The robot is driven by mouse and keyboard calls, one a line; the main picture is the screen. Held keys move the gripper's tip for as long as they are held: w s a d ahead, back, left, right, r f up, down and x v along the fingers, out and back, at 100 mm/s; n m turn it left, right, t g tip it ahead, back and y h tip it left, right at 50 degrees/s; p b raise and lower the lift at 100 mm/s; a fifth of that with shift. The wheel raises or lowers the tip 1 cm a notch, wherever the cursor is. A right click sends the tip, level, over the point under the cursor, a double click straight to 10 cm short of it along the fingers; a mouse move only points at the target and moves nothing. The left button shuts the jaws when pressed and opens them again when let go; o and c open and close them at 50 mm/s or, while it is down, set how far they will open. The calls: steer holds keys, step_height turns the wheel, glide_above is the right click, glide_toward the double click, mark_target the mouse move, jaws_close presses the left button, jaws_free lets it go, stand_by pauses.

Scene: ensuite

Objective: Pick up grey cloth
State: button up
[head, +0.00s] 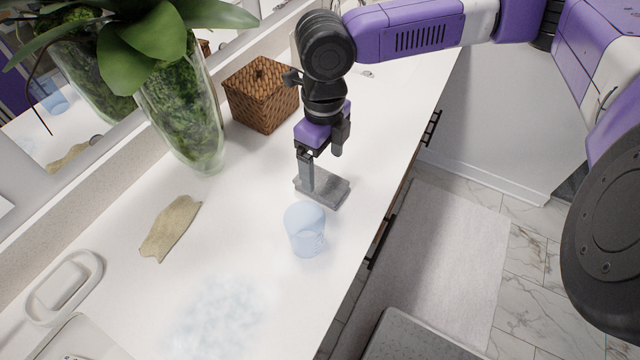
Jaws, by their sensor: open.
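The grey cloth (328,191) looks like a flat, folded grey slab lying on the white counter, near its front edge. My gripper (318,170) points down directly over it and is open. One finger reaches down to the cloth's left part and overlaps it in the picture. I cannot tell whether the finger touches it. The far side of the cloth is partly hidden by the gripper.
A translucent blue cup (304,232) stands just in front of the cloth. A wicker box (261,96) and a glass vase (184,125) with a plant stand behind. A crumpled tan cloth (170,229), a soap dish (62,288) and a pale bluish patch (218,318) are on the left counter.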

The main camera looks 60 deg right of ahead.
mark_target(322, 181)
steer(key=shift+w+d+f+p, duration=0.1)
steer(key=shift+f+p, duration=0.1)
steer(key=shift+f, duration=1.3)
steer(key=shift+w+f+p, duration=0.1)
steer(key=shift+f+p, duration=0.05)
steer(key=shift+f, duration=1.35)
steer(key=c, duration=1.5)
